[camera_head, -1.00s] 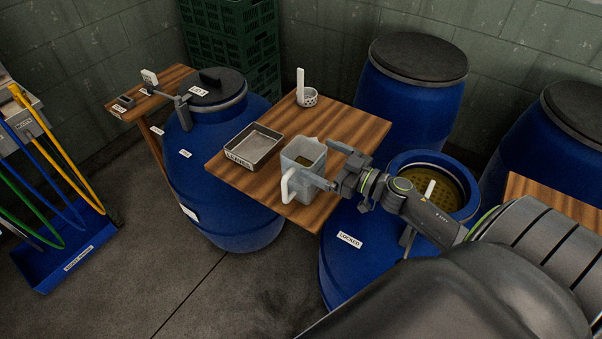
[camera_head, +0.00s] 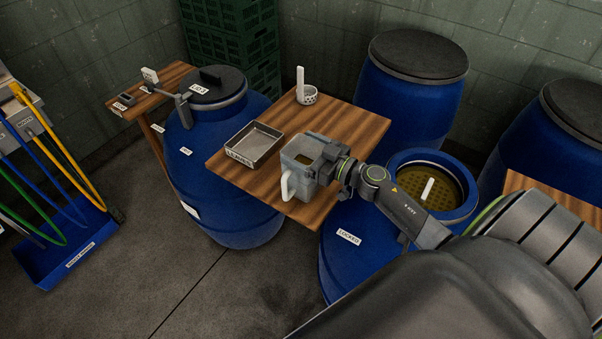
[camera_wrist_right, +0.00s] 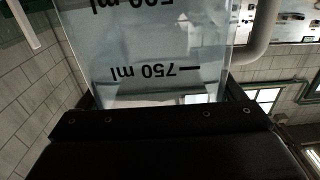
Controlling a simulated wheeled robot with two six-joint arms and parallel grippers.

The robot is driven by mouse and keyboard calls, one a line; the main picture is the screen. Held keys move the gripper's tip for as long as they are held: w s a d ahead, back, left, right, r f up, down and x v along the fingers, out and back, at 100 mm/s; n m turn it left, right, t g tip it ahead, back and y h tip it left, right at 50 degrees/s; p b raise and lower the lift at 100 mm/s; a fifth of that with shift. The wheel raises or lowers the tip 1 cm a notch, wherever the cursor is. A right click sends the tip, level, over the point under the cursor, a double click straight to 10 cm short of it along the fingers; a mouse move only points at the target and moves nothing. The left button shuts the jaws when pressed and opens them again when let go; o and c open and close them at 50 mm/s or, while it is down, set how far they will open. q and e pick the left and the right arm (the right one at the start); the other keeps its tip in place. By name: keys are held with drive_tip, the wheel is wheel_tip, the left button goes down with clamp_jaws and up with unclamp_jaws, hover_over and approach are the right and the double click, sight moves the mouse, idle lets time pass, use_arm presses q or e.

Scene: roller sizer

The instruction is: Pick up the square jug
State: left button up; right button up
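The square jug (camera_head: 296,160) is a clear grey container with a white handle (camera_head: 286,185). It stands upright near the front edge of the wooden table (camera_head: 355,125) in the head view. My right gripper (camera_head: 318,158) reaches in from the right with its fingers around the jug's sides. In the right wrist view the jug's wall (camera_wrist_right: 150,50) with its ml marks fills the space between the fingers. Whether the fingers press on it is not clear. My left gripper is not in view.
A labelled metal tray (camera_head: 254,144) lies left of the jug on the table. A white perforated cup (camera_head: 306,95) with an upright handle stands behind. A blue barrel (camera_head: 225,150) stands left; an open blue drum (camera_head: 350,260) stands right, below my forearm.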

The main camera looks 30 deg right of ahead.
drive_tip(key=c, duration=1.5)
drive_tip(key=shift+r, duration=0.1)
drive_tip(key=shift+c, duration=0.4)
